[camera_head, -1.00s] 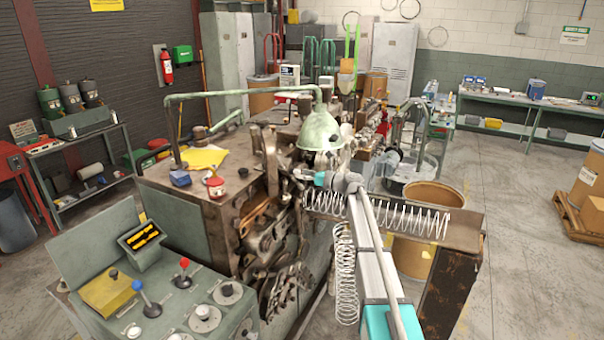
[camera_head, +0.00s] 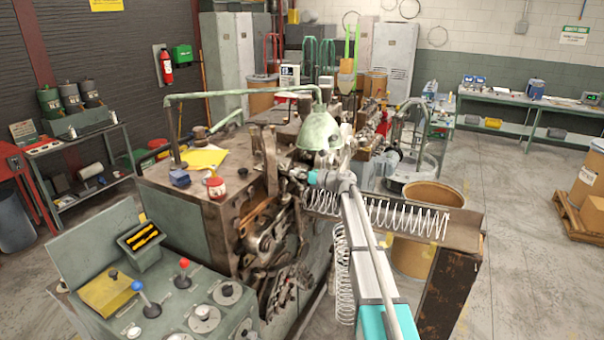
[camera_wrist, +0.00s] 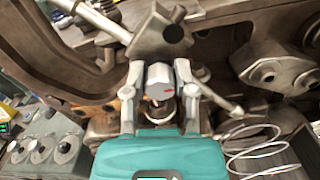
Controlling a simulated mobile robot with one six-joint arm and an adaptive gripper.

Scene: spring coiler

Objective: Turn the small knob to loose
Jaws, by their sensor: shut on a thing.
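In the wrist view, a small silver knob (camera_wrist: 160,82) with a red mark on its face sits between the two fingers of my gripper (camera_wrist: 159,73). The fingers are shut on it, one on each side. A dark metal block (camera_wrist: 163,33) lies just beyond the fingertips. In the head view, my gripper (camera_head: 306,178) reaches into the coiler machine (camera_head: 240,220) below the green lamp shade. The knob cannot be made out there. The words or scale around the knob are not readable.
Coiled wire springs (camera_head: 405,215) lie along the arm's right side; one also shows in the wrist view (camera_wrist: 255,150). The green lamp shade (camera_head: 320,132) hangs close above my wrist. A control panel (camera_head: 165,300) with levers stands at the front left.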

